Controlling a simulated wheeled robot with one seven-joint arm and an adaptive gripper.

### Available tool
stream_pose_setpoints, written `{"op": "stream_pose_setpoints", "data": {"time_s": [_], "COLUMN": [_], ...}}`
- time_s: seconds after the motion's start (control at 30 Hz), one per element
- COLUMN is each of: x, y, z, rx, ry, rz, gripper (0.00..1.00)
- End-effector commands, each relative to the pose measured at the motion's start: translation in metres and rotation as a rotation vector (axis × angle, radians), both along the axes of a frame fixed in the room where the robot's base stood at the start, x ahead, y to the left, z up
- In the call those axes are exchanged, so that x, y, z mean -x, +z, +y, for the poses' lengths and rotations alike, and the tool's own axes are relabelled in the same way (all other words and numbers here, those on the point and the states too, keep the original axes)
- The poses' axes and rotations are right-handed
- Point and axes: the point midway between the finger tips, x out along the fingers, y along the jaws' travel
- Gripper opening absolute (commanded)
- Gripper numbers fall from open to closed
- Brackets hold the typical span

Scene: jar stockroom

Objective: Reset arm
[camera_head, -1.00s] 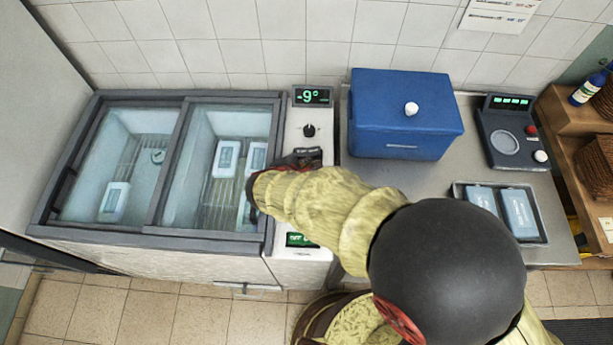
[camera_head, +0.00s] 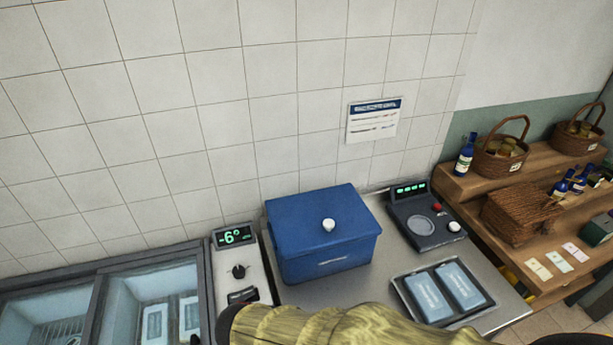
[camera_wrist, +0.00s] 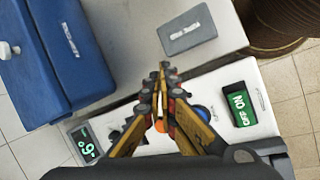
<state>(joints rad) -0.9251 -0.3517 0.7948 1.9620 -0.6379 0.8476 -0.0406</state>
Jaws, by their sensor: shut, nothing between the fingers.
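My gripper (camera_wrist: 163,75) shows in the wrist view with its yellow and black fingers together and nothing between them. It hangs over the white control panel (camera_wrist: 268,122) and the edge of the steel counter. In the head view only my sleeved arm shows along the bottom edge, and the fingers cannot be made out. The panel's display (camera_head: 234,236) reads -6°. A green sign or display (camera_wrist: 240,106) sits at the panel's other end.
A closed blue box (camera_head: 322,240) stands on the steel counter (camera_head: 378,281), beside a tray (camera_head: 403,292) of blue packs and a black device (camera_head: 427,222). A freezer (camera_head: 103,292) is at left, wooden shelves (camera_head: 477,188) at right.

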Motion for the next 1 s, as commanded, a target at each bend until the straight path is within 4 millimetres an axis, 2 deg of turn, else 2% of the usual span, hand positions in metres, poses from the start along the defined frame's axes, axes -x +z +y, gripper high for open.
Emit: {"op": "stream_pose_setpoints", "data": {"time_s": [0.03,0.1,0.4,0.7,0.83,1.0], "x": [0.003,0.011,0.044,0.052,0.049,0.049], "y": [0.017,0.037,0.117,0.185,0.208,0.210], "z": [-0.017,-0.038,-0.111,-0.176,-0.201,-0.217], "rx": [-0.054,-0.131,-0.498,-0.777,-0.819,-0.821], "ry": [-0.105,-0.246,-0.797,-1.119,-1.184,-1.235], "rz": [0.009,0.025,0.021,-0.165,-0.259,-0.292], "gripper": [0.00,0.00,0.00,0.00,0.00,0.00]}}
